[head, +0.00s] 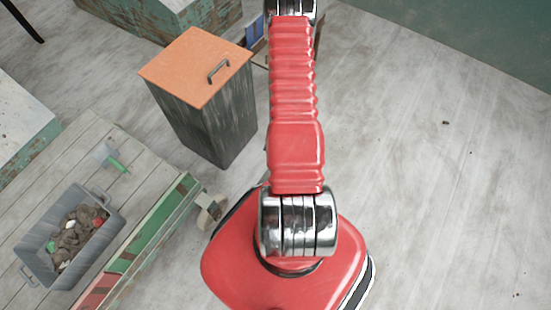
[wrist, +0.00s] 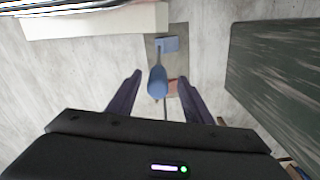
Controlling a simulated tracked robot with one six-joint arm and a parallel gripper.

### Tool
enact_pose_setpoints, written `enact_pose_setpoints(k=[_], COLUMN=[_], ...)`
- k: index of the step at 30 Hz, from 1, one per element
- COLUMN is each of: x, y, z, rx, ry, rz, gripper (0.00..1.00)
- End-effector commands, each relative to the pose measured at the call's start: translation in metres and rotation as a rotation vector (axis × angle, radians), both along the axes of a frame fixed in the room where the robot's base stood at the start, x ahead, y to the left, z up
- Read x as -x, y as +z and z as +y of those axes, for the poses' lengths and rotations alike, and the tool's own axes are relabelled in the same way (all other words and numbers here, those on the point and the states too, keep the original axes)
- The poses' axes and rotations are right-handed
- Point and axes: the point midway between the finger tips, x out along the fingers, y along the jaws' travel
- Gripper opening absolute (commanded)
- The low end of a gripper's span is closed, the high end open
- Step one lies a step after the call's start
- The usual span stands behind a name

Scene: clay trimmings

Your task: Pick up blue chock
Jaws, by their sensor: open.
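In the wrist view my gripper (wrist: 160,77) is open, its two dark fingers well apart. A rounded, elongated blue piece (wrist: 157,82) shows between the fingertips, apart from both. Just beyond it is a smaller, flat-looking blue block (wrist: 167,44). I cannot tell for sure which of the two is the blue chock. Both appear over a narrow grey-brown strip (wrist: 151,45), with a pinkish block (wrist: 173,86) beside the nearer piece. In the head view my arm hides the gripper, and a bit of blue (head: 255,28) shows left of the arm at the top.
A dark streaked bin with an orange lid (head: 190,65) stands left of my arm; a similar dark surface (wrist: 275,65) fills the wrist view's right. A pale beam (wrist: 95,22) crosses its top. A grey crate (head: 40,240) of clay scraps sits lower left.

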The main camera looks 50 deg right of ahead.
Motion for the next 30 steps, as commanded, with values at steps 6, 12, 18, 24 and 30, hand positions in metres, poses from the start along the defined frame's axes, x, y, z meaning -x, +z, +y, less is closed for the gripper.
enact_pose_setpoints(k=[6, 12, 18, 24, 30], x=[0.000, 0.000, 0.000, 0.002, 0.004], y=[-0.020, -0.022, -0.022, -0.033, -0.055], z=[0.000, 0.000, 0.000, 0.000, 0.000], rx=[0.000, 0.000, 0.000, -0.001, -0.001], ry=[0.000, 0.000, 0.000, -0.001, -0.001], rz=[0.000, 0.000, 0.000, 0.001, 0.001], gripper=[0.46, 0.46, 0.46, 0.46, 0.46])
